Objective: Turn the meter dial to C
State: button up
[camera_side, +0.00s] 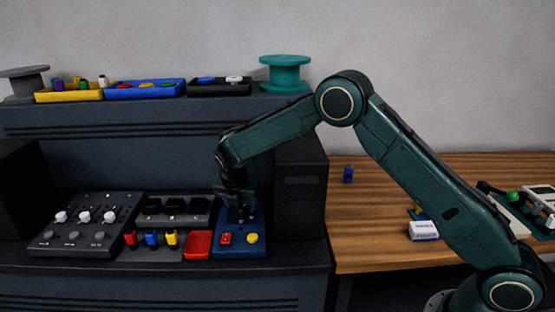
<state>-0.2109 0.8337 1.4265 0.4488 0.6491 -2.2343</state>
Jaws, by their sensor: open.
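A blue unit (241,246), which looks like the meter, sits at the right end of the dark bench. It carries a red part (226,238) and a yellow round part (252,238) near its front. My gripper (242,214) points down over the back part of this unit. Its fingers are open, dark and small in the picture. The dial is hidden or too dark to make out at the fingers, and I cannot read its letters. I cannot tell whether the fingers touch the unit.
Left of the unit are a red tray (199,244), red, blue and yellow plugs (151,240), black sockets (174,208) and a grey panel with white knobs (84,226). A black speaker-like box (301,190) stands close on the right. Trays (146,89) line the shelf above.

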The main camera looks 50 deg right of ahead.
jog(key=shift+w+d+f, duration=0.1)
jog(key=shift+f, duration=0.3)
jog(key=c, duration=1)
jog(key=shift+o, duration=0.2)
